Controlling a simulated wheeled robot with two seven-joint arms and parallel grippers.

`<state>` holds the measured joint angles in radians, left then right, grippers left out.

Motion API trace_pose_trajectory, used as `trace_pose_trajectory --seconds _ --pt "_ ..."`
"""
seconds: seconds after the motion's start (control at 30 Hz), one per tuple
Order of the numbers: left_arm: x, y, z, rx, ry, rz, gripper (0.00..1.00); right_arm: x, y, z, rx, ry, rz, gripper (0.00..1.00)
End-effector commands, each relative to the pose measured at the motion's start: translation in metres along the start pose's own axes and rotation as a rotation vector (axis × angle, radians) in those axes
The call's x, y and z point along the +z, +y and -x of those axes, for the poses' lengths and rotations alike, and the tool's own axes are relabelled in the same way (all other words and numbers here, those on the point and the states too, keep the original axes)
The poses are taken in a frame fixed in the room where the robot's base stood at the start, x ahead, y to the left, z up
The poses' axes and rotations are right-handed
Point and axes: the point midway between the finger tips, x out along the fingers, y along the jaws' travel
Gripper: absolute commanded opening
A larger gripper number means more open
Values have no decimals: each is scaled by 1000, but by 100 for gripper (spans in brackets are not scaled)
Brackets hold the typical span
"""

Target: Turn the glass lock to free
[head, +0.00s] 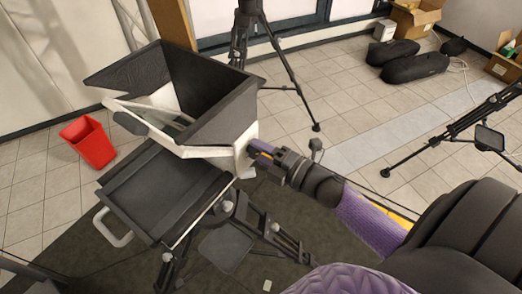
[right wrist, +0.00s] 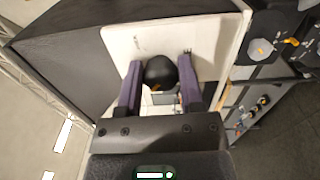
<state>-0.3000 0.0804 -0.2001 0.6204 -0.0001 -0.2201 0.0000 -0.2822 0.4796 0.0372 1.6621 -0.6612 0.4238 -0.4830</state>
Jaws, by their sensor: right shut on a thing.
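A teleprompter with a black hood (head: 205,90) and a white frame (head: 215,150) stands on a tripod. In the right wrist view, a round black knob, seemingly the glass lock (right wrist: 160,73), sits on a white side plate (right wrist: 165,40). My right gripper (head: 258,152) reaches the right side of the frame. In the wrist view its purple fingers (right wrist: 160,62) are shut on the knob, one on each side. The head view hides the knob behind the gripper. The knob's turn angle cannot be told. My left gripper is not in view.
A black flat panel (head: 165,190) with a white handle sits below the hood. Tripod legs (head: 285,240) spread underneath. A red bin (head: 88,142) stands at left. Another tripod (head: 470,125) is at right, and black bags (head: 415,66) lie behind. Tiled floor between them is clear.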

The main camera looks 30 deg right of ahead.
Motion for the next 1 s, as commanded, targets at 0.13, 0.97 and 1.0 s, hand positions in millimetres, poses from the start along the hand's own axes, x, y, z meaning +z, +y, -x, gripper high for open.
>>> trace_pose_trajectory --seconds 0.13,0.97,1.0 --pt "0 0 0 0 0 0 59 0 -1 0 -2 1 0 0" --pt "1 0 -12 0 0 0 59 -1 -4 51 -6 0 -4 83" --pt "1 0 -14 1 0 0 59 -1 -4 61 -6 -1 -4 83"
